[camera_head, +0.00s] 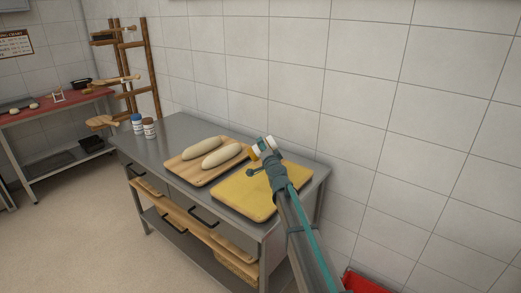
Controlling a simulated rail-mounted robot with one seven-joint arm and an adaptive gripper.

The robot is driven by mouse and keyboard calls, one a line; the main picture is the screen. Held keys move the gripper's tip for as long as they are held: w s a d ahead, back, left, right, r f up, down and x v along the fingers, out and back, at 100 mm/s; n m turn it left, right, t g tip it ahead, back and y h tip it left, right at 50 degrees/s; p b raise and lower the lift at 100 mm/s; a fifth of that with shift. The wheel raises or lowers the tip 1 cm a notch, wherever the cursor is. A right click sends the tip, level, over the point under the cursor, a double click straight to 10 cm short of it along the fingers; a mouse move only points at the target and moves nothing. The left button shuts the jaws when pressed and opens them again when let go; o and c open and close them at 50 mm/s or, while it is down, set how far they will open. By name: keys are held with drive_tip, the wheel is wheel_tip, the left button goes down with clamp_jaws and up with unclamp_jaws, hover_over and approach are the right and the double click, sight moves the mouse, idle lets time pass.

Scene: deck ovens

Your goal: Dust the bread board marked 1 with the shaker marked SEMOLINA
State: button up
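My gripper (268,160) is over the far edge of a yellow-topped bread board (245,198) on the steel table. It appears shut on a white shaker (265,146) with a yellow end, tipped on its side above the board. The shaker's label cannot be read. The board's top is an even yellow, unlike the plain wood board (174,172) to its left, which bears two pale loaves (221,156). No number can be read on either board. My arm hides part of the yellow board's right side.
A blue-capped shaker (137,124) and a brown-capped shaker (149,128) stand at the table's back left. The tiled wall (300,80) is close behind the table. A wooden peel rack (150,65) and a red-topped bench (55,107) stand farther left. A red container (365,283) is at lower right.

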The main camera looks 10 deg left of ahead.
sight(275, 146)
drive_tip(key=d, duration=0.1)
drive_tip(key=w+d, duration=0.2)
drive_tip(key=d, duration=0.1)
drive_tip(key=shift+w+a+b, duration=0.8)
drive_tip(key=shift+w+b, duration=0.1)
drive_tip(key=shift+w, duration=3.3)
drive_tip(key=w+d+b, duration=0.3)
drive_tip(key=d+b, duration=0.1)
drive_tip(key=d, duration=0.3)
drive_tip(key=s+a+r+m+p, duration=0.1)
drive_tip(key=a+r+m+p, duration=0.1)
drive_tip(key=m+p, duration=0.5)
drive_tip(key=s+a+r+m+p, duration=0.1)
drive_tip(key=a+m+p, duration=0.2)
drive_tip(key=m, duration=1.4)
drive_tip(key=p, duration=0.3)
drive_tip(key=shift+s+a+r+p, duration=0.15)
drive_tip(key=shift+s+r+p, duration=0.15)
drive_tip(key=shift+r+p, duration=0.05)
